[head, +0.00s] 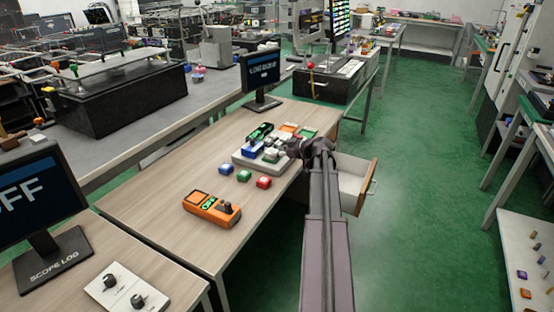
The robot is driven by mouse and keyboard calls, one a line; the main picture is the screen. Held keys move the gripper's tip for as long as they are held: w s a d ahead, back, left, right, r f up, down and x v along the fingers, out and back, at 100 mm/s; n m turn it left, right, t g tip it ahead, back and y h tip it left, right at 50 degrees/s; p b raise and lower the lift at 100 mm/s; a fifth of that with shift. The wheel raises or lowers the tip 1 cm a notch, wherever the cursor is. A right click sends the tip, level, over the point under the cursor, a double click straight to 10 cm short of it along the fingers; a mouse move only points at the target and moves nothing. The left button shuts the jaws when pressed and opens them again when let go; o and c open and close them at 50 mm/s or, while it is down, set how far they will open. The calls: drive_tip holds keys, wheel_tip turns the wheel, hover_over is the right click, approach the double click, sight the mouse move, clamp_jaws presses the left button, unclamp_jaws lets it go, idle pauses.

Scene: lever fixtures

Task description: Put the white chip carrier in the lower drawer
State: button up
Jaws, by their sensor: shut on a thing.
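My gripper (292,149) is at the right side of a grey tray (244,163) on the wooden table. It is shut on a small pale piece, which I take to be the white chip carrier (271,155). The piece is mostly small and partly covered, so I cannot tell whether it is clear of the tray. An open drawer (351,187) sticks out from the table's right side, behind and to the right of my arm. Its visible interior looks empty. My arm hides part of it, and I cannot tell whether it is the lower one.
An orange meter (211,208) lies nearer. A monitor (261,78) stands at the table's back. Green floor (410,150) is clear to the right.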

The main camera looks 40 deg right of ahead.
drive_tip(key=shift+f, duration=0.4)
drive_tip(key=shift+c, duration=0.3)
drive_tip(key=shift+s, duration=0.1)
drive_tip(key=c, duration=0.3)
drive_tip(key=o, duration=1.2)
drive_tip(key=shift+o, duration=0.2)
drive_tip(key=shift+f+b, duration=0.2)
drive_tip(key=shift+b, duration=0.15)
drive_tip(key=p+v, duration=0.5)
drive_tip(key=v, duration=0.8)
drive_tip(key=shift+s+a+r, duration=0.15)
drive_tip(key=shift+s+r, duration=0.1)
drive_tip(key=shift+s, duration=0.1)
